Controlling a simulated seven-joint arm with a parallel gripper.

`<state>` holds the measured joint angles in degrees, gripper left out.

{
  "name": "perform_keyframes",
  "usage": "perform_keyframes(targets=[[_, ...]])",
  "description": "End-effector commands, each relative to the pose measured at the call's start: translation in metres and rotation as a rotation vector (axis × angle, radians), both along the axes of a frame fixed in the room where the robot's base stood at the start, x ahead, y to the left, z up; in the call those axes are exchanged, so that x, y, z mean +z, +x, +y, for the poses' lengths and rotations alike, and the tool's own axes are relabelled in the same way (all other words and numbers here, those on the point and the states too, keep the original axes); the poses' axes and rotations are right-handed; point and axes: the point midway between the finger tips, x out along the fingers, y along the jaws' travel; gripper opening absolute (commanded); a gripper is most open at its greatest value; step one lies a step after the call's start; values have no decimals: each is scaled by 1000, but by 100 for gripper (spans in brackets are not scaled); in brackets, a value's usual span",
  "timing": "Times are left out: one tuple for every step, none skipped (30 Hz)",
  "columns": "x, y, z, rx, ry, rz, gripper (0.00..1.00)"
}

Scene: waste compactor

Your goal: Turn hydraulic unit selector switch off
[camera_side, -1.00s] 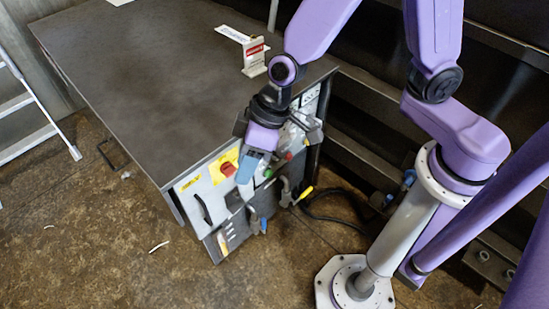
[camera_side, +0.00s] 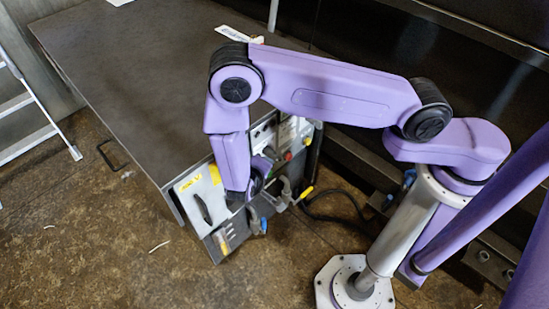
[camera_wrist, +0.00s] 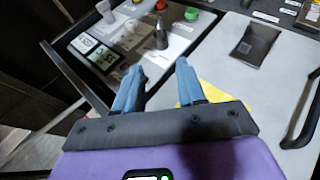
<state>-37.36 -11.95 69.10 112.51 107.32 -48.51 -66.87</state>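My gripper (camera_wrist: 158,66) shows in the wrist view with its two blue fingers apart and nothing between them. A dark grey selector knob (camera_wrist: 162,36) stands on the control panel just beyond the fingertips, roughly in line with the gap. A second grey knob (camera_wrist: 105,10) is farther off to the upper left. No readable label shows which of them is the hydraulic unit selector switch.
A green button (camera_wrist: 191,13) and a red button (camera_wrist: 160,5) sit beyond the nearer knob. A dark latch plate (camera_wrist: 252,44) and a black handle (camera_wrist: 302,115) are to the right. A ladder (camera_side: 30,110) stands far left.

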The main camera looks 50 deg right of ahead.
Motion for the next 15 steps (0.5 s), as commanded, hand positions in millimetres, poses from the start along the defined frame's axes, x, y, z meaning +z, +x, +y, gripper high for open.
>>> perform_keyframes(targets=[[-1, 0, -3, -5, -9, 1, 39], [-3, 0, -4, -6, -11, 1, 39], [-5, 1, -6, -6, -11, 1, 39], [-6, 3, -8, -7, -10, 1, 39], [-9, 4, -10, -6, -9, 1, 39], [-12, 6, -14, -7, -9, 2, 39], [-16, 8, -18, -7, -10, 3, 39], [-19, 10, -21, -7, -9, 3, 39], [-24, 13, -26, -8, -8, 3, 39], [-28, 15, -29, -7, -8, 3, 39], [-31, 17, -33, -7, -8, 3, 39], [-36, 20, -38, -7, -7, 3, 39], [-40, 22, -42, -7, -7, 3, 39], [-44, 24, -45, -7, -6, 3, 39], [-49, 27, -50, -6, -6, 2, 39]])
